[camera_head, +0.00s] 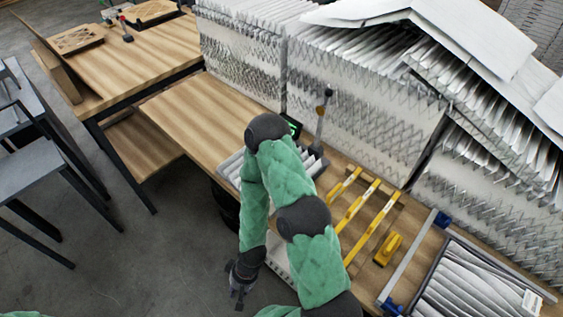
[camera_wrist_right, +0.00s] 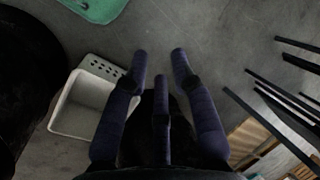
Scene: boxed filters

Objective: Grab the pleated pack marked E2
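White pleated packs stand in tall stacks (camera_head: 360,100) along the back of the bench. One pleated pack (camera_head: 465,285) lies in a dark frame at the lower right with a small white label (camera_head: 531,302); its print is too small to read. Another pleated piece (camera_head: 231,168) lies on the bench, partly hidden behind my right arm. I cannot tell which is E2. My right gripper (camera_head: 239,291) hangs over the floor in front of the bench, away from the packs. In the right wrist view its fingers (camera_wrist_right: 160,65) are spread and empty. My left gripper is not visible.
Yellow-handled bars (camera_head: 358,207) and a yellow block (camera_head: 387,249) lie on the bench (camera_head: 190,115). A blue-ended clamp bar (camera_head: 412,262) borders the dark frame. A white bin (camera_wrist_right: 75,125) stands below the gripper. Dark stools (camera_head: 40,165) stand at left; floor between is clear.

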